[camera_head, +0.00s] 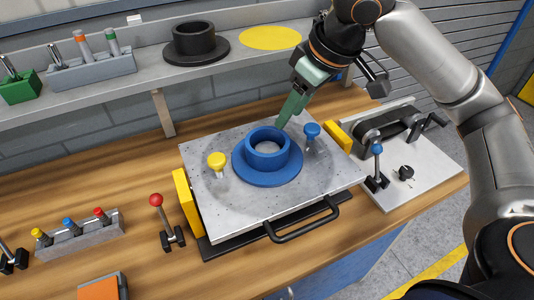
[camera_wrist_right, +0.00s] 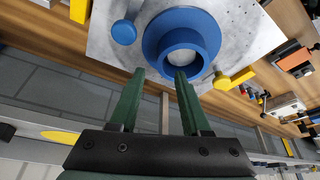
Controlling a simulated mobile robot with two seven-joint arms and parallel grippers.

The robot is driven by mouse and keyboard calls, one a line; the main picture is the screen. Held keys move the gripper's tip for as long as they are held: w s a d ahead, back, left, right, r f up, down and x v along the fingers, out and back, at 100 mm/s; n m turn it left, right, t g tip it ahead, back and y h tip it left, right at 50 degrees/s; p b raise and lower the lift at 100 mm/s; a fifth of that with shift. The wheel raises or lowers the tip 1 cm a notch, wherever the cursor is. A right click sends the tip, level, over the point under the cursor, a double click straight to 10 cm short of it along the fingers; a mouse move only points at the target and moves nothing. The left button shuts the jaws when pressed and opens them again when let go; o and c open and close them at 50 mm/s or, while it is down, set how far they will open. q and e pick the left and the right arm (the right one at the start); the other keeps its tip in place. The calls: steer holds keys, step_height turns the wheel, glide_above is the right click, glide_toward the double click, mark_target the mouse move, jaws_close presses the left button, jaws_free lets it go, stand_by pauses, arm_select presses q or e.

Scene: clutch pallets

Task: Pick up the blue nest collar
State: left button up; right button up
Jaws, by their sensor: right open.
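The blue nest collar (camera_head: 266,179), a raised ring on a wide round flange, sits flat on the grey metal plate (camera_head: 222,223) on the bench. It also shows in the right wrist view (camera_wrist_right: 158,44), at the top. My right gripper (camera_head: 286,118) is at the collar's far side, above the plate. In the right wrist view, the right gripper (camera_wrist_right: 157,74) has its two green fingers apart with nothing between them. One fingertip overlaps the ring's near wall in that view; I cannot tell whether it touches. My left gripper is not in view.
A yellow knob (camera_head: 216,160) and a blue knob (camera_head: 312,130) flank the collar on the plate. A black collar (camera_head: 194,42) and a yellow disc (camera_head: 270,38) are on the shelf behind. A red-topped lever (camera_head: 156,200) stands left; a clamp fixture (camera_head: 385,125) is right.

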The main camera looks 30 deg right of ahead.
mark_target(282, 131)
steer(key=x, duration=0.5)
steer(key=shift+w+f+b, duration=0.1)
steer(key=shift+w+b, duration=0.05)
steer(key=shift+b, duration=0.15)
jaws_close()
stand_by(1.1)
